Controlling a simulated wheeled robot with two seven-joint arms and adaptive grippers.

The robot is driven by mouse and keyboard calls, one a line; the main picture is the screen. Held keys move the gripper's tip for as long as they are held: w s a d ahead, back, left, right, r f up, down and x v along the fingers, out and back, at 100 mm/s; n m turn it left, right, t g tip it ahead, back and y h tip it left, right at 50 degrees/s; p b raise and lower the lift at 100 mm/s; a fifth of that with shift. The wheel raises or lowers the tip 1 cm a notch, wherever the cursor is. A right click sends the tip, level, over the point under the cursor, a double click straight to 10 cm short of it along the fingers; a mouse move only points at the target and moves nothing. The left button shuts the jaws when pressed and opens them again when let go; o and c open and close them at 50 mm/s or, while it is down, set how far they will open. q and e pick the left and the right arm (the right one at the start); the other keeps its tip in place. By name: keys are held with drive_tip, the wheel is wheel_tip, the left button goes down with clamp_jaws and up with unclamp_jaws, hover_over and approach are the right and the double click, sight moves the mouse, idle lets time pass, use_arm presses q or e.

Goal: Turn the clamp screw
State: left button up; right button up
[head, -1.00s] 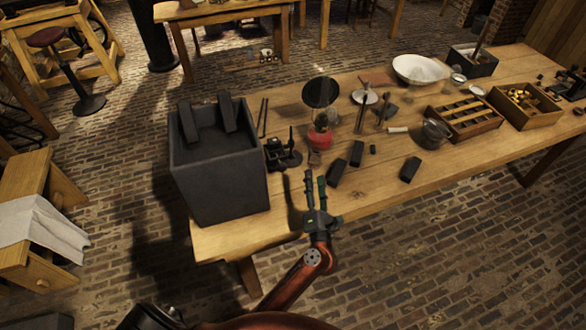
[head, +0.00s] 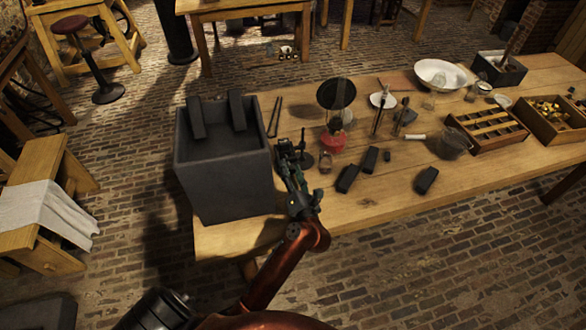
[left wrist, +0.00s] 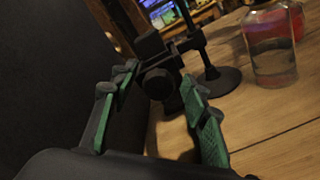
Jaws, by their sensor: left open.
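A small black clamp stands on the table beside the large dark box and is mostly hidden behind my gripper in the head view. In the left wrist view the clamp (left wrist: 150,45) shows a dark round screw head (left wrist: 158,84) that faces me. My left gripper (head: 289,150) is open and empty, reaching in just right of the box. In the left wrist view its green-padded fingers (left wrist: 159,76) lie on either side of the screw head, with a gap visible on both sides. I cannot tell the exact depth between fingertips and screw. My right gripper is out of view.
The dark open box (head: 225,190) stands close on the left. A black stand (head: 307,158) and a glass bottle (left wrist: 270,50) are close on the right. Dark blocks (head: 347,179) lie further right on the wooden table (head: 390,215), whose front edge is clear.

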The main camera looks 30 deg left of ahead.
use_arm(q)
drive_tip(key=shift+a, duration=0.1)
drive_tip(key=shift+c, duration=1.4)
clamp_jaws()
drive_tip(key=m+p, duration=0.1)
drive_tip(key=p, duration=0.2)
drive_tip(key=shift+r, duration=0.25)
drive_tip(key=shift+f, duration=0.25)
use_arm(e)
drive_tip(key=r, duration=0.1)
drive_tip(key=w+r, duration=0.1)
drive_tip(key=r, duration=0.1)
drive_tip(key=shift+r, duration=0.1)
use_arm(q)
drive_tip(key=shift+o, duration=1.4)
unclamp_jaws()
